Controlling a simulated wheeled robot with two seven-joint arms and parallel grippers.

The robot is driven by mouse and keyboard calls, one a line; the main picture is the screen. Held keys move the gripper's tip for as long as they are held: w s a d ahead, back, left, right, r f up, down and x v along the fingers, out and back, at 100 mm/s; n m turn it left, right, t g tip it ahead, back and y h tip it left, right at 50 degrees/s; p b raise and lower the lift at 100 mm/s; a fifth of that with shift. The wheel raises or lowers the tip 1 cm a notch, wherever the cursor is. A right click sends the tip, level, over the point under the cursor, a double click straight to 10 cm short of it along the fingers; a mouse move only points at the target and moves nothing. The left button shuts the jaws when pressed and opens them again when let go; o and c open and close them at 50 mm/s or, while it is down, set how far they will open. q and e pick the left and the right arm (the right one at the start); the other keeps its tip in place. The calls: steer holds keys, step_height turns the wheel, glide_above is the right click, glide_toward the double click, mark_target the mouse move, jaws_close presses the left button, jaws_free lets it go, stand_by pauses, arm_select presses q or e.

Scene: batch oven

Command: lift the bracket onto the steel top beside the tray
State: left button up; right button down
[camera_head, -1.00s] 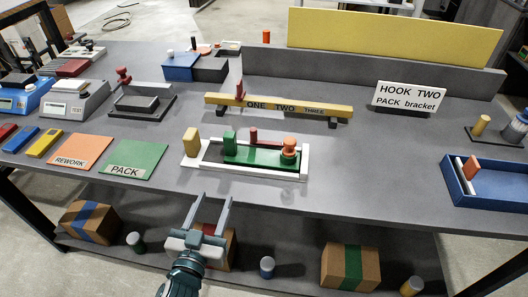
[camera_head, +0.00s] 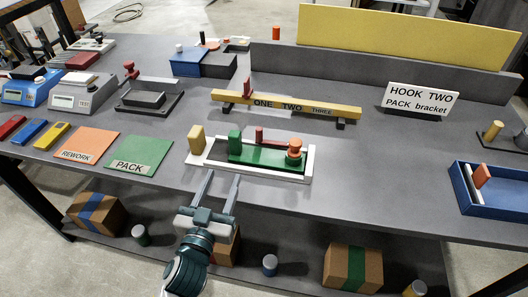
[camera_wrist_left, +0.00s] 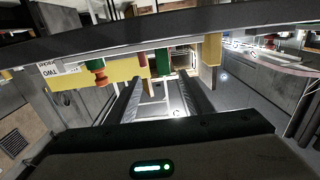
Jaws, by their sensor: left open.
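My left gripper (camera_head: 222,176) is open and empty, at the table's front edge and just short of the white-framed fixture (camera_head: 311,165). Its two fingers also show in the left wrist view (camera_wrist_left: 160,85), with nothing between them. The fixture holds a green part (camera_head: 262,157) with a green upright block, a red piece and an orange knob (camera_head: 294,148). No part is labelled as the bracket itself, and I cannot tell which it is. A blue tray (camera_head: 500,205) with an orange-red block stands at the right. The grey steel top (camera_head: 370,180) is bare between fixture and tray.
A yellow block (camera_head: 196,138) is at the fixture's left end. Green PACK (camera_head: 147,150) and orange REWORK mats lie left. Boxes sit on the lower shelf.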

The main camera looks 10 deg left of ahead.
mark_target(234, 145)
arm_select(q)
steer(key=w+p, duration=0.2)
steer(key=w, duration=0.6)
steer(key=shift+w+d+r+p, duration=0.1)
steer(key=shift+w+p, duration=0.2)
steer(key=shift+w, duration=0.45)
steer(key=shift+w+r+p, duration=0.2)
steer(key=shift+w+p, duration=0.25)
steer(key=shift+w, duration=0.05)
steer(key=w+p, duration=0.1)
steer(key=w, duration=0.2)
steer(key=shift+a+p, duration=0.2)
steer(key=shift+p, duration=0.1)
steer(key=shift+w, duration=0.6)
